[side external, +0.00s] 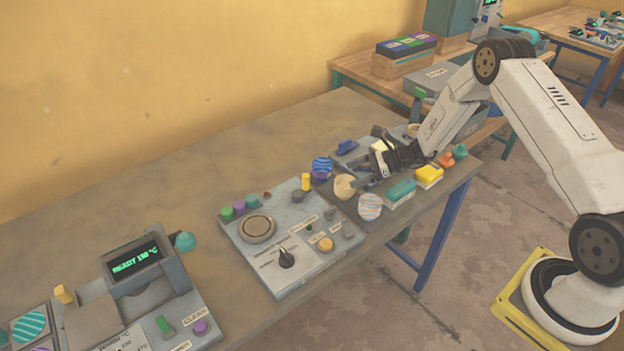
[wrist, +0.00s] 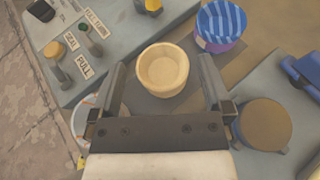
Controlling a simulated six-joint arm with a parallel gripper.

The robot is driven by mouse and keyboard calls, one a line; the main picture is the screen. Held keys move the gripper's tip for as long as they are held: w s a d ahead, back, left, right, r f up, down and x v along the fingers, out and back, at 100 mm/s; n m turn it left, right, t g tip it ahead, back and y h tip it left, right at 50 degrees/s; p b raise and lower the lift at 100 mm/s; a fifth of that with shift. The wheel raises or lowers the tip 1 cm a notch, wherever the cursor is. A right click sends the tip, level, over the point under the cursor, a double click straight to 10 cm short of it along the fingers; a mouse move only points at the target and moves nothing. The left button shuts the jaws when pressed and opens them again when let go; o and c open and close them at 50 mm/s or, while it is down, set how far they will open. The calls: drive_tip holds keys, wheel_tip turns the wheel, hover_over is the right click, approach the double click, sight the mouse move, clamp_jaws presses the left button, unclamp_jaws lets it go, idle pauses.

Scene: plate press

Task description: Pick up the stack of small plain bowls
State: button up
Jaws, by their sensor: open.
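A stack of small plain cream bowls (side external: 344,186) stands on the table to the right of the grey control panel. In the wrist view the plain stack (wrist: 162,70) shows from above, lying between and just beyond the fingertips. My gripper (wrist: 160,82) is open, with one finger on each side of the stack's near part. I cannot tell how high the fingers are over the table. In the side view my gripper (side external: 366,160) reaches in from the right, close to the stack. No bowl is held.
A blue-striped bowl stack (side external: 321,167) stands close behind the plain one. A striped bowl (side external: 370,206) stands in front. A teal block (side external: 401,192) and a yellow block (side external: 429,175) lie to the right. The control panel (side external: 275,262) has raised knobs. The table's left rear is clear.

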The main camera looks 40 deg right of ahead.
sight(345, 181)
wheel_tip(345, 181, down, 3)
drive_tip(key=shift+r, duration=0.2)
drive_tip(key=shift+a+f, duration=0.15)
drive_tip(key=shift+f, duration=0.2)
drive_tip(key=shift+x, duration=1.35)
drive_tip(key=shift+r, duration=0.1)
drive_tip(key=c, duration=1.1)
drive_tip(key=shift+r, duration=0.1)
